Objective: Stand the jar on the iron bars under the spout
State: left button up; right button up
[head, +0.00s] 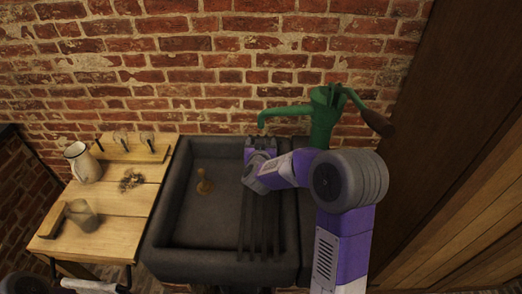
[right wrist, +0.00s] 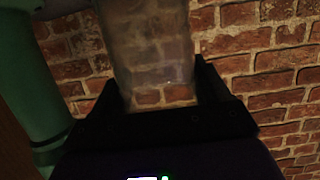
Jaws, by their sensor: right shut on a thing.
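A clear glass jar (right wrist: 152,50) stands between the fingers of my right gripper in the right wrist view, with the brick wall showing through it. My right gripper (head: 261,146) is shut on this jar. In the head view it is over the back of the sink, close to the green spout (head: 263,119); the jar is hidden there by the gripper and arm. The dark iron bars (head: 261,230) run front to back across the sink's right part, below my right arm. Whether the jar touches them cannot be told. My left gripper is not clearly in view.
The green pump (head: 322,118) stands right of my gripper, its handle at right. The wooden table (head: 133,208) at left bears a white jug (head: 81,162), a greyish jar (head: 82,216) and small glass jars.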

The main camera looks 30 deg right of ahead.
jog(key=shift+w+d, duration=0.25)
jog(key=shift+w, duration=0.15)
jog(key=shift+f+b, duration=0.85)
jog(key=shift+f, duration=0.85)
jog(key=shift+f, duration=0.15)
jog(key=o, duration=1.1)
jog(key=shift+o, duration=0.2)
jog(key=shift+s+a+r, duration=0.1)
jog(key=shift+a+r, duration=0.05)
jog(key=shift+r, duration=0.1)
jog(key=p+v, duration=0.2)
jog(key=v, duration=0.9)
jog(key=shift+s, duration=0.25)
jog(key=shift+a+r, duration=0.1)
jog(key=shift+a, duration=0.05)
